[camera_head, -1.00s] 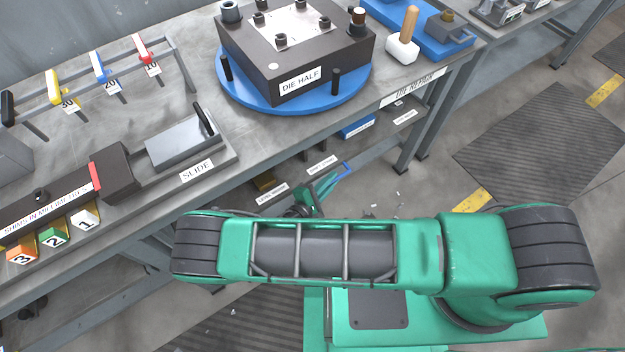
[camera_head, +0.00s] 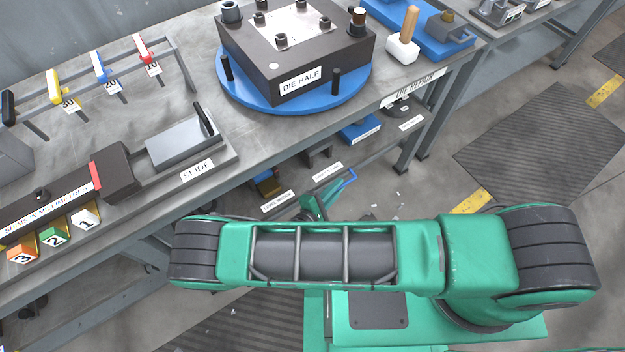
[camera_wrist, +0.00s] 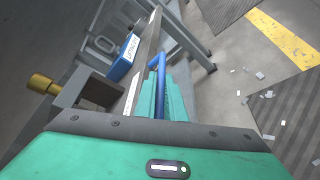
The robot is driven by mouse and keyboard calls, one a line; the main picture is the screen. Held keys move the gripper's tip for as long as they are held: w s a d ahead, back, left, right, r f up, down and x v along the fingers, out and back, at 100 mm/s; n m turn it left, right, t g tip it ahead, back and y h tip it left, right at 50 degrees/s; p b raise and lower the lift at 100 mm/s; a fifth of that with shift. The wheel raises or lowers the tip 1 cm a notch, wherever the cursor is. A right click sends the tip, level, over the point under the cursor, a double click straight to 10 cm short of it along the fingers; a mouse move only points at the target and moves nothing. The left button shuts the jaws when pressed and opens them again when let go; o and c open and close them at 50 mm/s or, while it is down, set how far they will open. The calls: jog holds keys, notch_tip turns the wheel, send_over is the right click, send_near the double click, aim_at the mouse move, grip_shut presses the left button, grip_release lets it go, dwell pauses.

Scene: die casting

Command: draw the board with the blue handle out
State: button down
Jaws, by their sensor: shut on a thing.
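The board (camera_head: 372,145) is a grey shelf under the bench top, with white labels along its front edge. It sticks out a little past the bench edge. Its blue handle (camera_head: 349,176) is at the front edge. My gripper (camera_head: 328,190) is shut on the blue handle, seen partly behind my arm. In the wrist view the handle (camera_wrist: 160,80) runs between the teal fingers of my gripper (camera_wrist: 163,95). The board's edge (camera_wrist: 147,58) runs beside the handle there.
The board carries a blue block (camera_head: 360,131), a grey bracket (camera_head: 318,154) and a brass-and-blue piece (camera_head: 267,183). Above it stands the bench (camera_head: 290,128) with the die half (camera_head: 300,58) and slide (camera_head: 185,145). A bench leg (camera_head: 412,150) is to the right. Floor in front is open.

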jog(key=shift+s+d+f, duration=0.1)
jog(key=shift+s+d, duration=0.05)
jog(key=shift+s, duration=0.1)
jog(key=shift+d, duration=0.1)
jog(key=shift+s+d, duration=0.5)
jog(key=shift+s, duration=0.4)
jog(key=shift+s+d, duration=0.55)
jog(key=shift+s, duration=0.2)
jog(key=shift+s+d, duration=0.1)
jog(key=shift+s, duration=0.05)
jog(key=shift+s+d, duration=0.45)
jog(key=shift+s, duration=0.2)
jog(key=shift+s+d, duration=0.15)
